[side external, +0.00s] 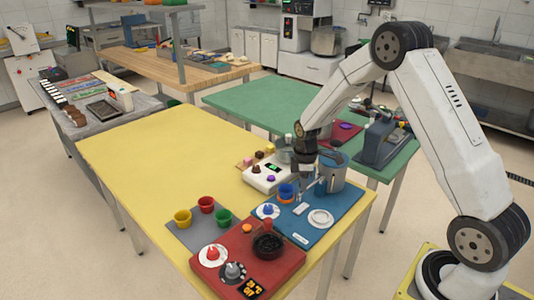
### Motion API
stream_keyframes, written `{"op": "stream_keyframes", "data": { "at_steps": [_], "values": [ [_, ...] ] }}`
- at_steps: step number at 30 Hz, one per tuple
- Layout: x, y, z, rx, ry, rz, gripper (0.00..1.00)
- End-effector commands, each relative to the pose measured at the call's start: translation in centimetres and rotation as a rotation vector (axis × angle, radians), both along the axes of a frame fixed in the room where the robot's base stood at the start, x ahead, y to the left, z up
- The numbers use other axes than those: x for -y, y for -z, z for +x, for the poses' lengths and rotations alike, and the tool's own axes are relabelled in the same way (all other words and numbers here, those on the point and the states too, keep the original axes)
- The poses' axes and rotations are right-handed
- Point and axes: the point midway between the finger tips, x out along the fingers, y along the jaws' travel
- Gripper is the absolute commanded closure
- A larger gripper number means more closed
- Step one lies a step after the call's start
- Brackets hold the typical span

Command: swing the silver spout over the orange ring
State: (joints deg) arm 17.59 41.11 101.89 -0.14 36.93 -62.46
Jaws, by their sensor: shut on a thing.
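A silver-grey urn (332,176) stands on the blue mat at the right end of the yellow table. The silver spout (320,187) shows as a small upright piece at its left front. My gripper (306,170) is low beside the urn, shut on the spout, though the contact is small and partly hidden by my gripper. A blue cup (286,190) stands to the left of the spout. The orange ring (285,201) shows as an orange edge around the foot of this cup, left of the spout and not under it.
A white scale (262,181) with small blocks sits behind left. A white saucer (320,218) lies in front on the blue mat (338,207). A red board (235,252) with a black pan and knobs is at the front. Coloured cups (206,204) stand left. The yellow table's left half is clear.

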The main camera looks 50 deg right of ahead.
Motion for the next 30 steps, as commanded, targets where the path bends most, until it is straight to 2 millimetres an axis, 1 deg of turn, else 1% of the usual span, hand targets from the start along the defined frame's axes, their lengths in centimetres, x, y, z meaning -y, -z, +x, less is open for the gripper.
{"op": "stream_keyframes", "data": {
  "at_steps": [20, 26, 30],
  "values": [
    [0.1, -0.1, 0.3, 0.004, 0.013, -0.002, 1.00],
    [0.1, -0.1, 0.9, 0.004, 0.073, -0.001, 1.00],
    [0.2, -0.1, 1.7, 0.002, 0.150, 0.001, 1.00]
  ]
}}
